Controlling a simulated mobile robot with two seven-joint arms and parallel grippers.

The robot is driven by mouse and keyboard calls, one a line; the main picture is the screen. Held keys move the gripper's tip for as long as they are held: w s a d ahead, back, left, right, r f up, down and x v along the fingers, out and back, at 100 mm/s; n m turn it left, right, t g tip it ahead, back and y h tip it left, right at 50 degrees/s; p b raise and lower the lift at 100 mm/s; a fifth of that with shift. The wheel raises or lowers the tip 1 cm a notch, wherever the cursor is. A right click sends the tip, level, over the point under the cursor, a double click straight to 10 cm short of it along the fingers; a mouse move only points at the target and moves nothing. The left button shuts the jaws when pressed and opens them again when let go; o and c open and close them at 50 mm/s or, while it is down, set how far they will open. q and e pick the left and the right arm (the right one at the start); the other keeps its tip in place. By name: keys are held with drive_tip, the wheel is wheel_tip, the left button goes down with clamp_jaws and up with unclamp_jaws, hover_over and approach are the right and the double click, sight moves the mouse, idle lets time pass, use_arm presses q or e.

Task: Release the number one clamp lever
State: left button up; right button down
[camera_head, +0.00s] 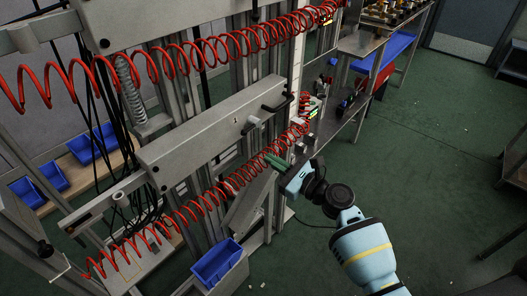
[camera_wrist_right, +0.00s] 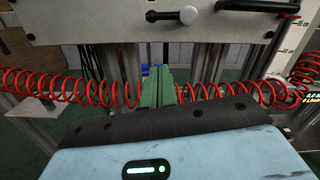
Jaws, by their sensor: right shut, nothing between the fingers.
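A grey beam (camera_head: 205,125) carries a printed number 1 near its right part. Just right of the number sits a small clamp lever (camera_head: 251,123), with a round grey end and a dark arm. It also shows in the right wrist view (camera_wrist_right: 187,15), at the top, with its black arm pointing left. My right gripper (camera_head: 272,160) has green fingers, shut and empty. They are below the beam, apart from the lever, and show upright in the right wrist view (camera_wrist_right: 158,85). My left gripper is not in view.
A black bar handle (camera_head: 278,103) sits at the beam's right end. A red coiled hose (camera_head: 185,212) runs beneath the beam, close to my right fingers. A blue bin (camera_head: 216,262) stands below. Green floor (camera_head: 430,170) is clear at right.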

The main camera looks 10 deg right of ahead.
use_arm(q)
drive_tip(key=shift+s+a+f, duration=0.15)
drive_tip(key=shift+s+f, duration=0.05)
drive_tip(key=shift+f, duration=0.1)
use_arm(e)
drive_tip(key=v, duration=0.4)
drive_tip(key=shift+s+f, duration=0.1)
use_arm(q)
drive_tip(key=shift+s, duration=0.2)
use_arm(e)
drive_tip(key=shift+d, duration=0.1)
